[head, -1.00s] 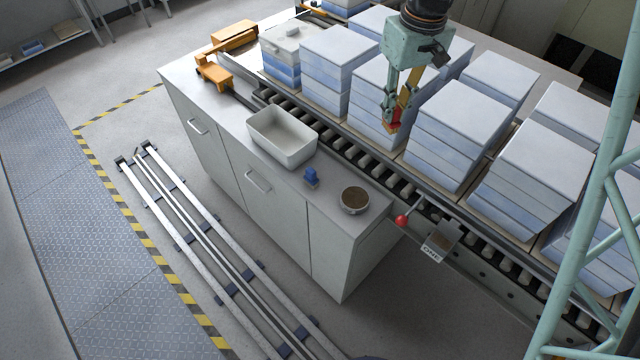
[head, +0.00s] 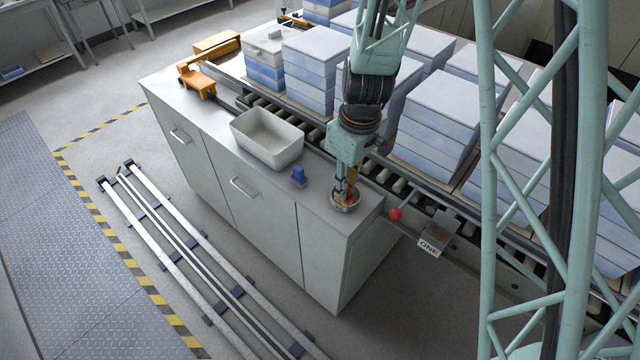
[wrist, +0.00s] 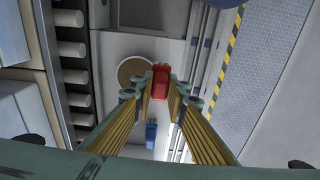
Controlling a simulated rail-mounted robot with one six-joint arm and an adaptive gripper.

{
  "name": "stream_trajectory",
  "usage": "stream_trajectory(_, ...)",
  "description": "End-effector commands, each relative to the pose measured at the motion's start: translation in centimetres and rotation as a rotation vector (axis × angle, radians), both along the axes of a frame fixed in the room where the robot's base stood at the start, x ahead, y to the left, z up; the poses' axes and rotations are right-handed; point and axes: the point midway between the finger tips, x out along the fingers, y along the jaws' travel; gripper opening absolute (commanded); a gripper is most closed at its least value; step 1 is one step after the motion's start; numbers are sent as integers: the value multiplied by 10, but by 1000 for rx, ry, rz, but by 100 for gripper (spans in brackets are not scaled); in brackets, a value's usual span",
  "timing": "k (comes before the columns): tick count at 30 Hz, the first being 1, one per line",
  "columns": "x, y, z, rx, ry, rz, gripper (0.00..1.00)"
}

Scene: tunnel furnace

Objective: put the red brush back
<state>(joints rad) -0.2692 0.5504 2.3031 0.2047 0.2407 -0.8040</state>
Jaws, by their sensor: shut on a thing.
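My gripper (head: 346,192) points down over the front right corner of the grey cabinet and is shut on the red brush (wrist: 160,82). In the wrist view the brush sits between the fingertips. A round brown-filled dish (wrist: 130,69) shows just left of the brush there. In the head view the dish (head: 342,207) lies under the fingertips, which partly hide it. I cannot tell whether the brush touches the dish or the cabinet top. A small blue object (head: 298,175) stands on the top left of the dish; it also shows in the wrist view (wrist: 151,134).
A pale open bin (head: 268,138) stands on the cabinet (head: 322,232). Behind runs a roller conveyor (head: 392,183) with stacks of blue-white blocks (head: 437,130). A red ball knob (head: 395,214) and a sign plate (head: 434,237) stick out right of the cabinet. An orange device (head: 197,80) is at the far left.

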Motion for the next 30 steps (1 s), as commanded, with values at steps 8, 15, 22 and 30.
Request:
stream_trajectory(8,-7,-4,-15,0,0,12,3)
stream_trajectory(15,-7,-4,-14,0,0,12,3)
stream_trajectory(22,-3,-3,-15,0,1,12,3)
stream_trajectory(30,26,6,-17,0,0,13,3)
